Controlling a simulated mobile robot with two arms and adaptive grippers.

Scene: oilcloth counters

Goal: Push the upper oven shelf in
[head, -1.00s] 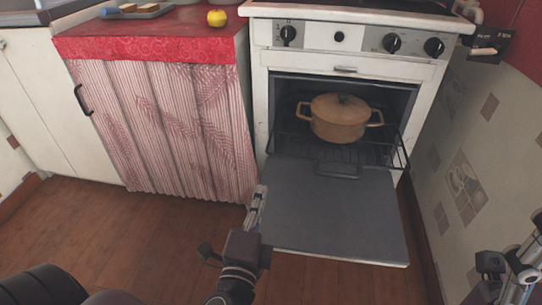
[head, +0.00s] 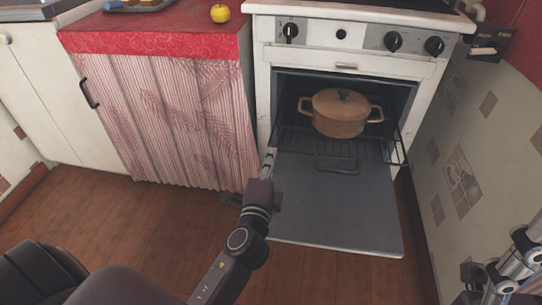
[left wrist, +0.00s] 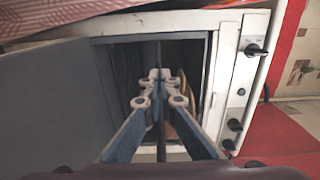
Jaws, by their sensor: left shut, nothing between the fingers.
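The oven shelf (head: 388,152) is a dark wire rack that sticks out of the open oven (head: 289,92), above the lowered door. A tan lidded pot (head: 340,118) stands on it. I cannot make out a second shelf. My left gripper (head: 269,158) is at the left front of the oven opening, by the door's upper left edge. In the left wrist view its fingers (left wrist: 160,76) are closed together, empty, and point into the oven. They hide part of the pot and rack there. I cannot tell whether they touch the shelf. My right gripper is not in view.
A curtained counter (head: 160,120) stands to the left, with a yellow apple (head: 220,13) on top. A tiled wall (head: 480,150) closes the right side.

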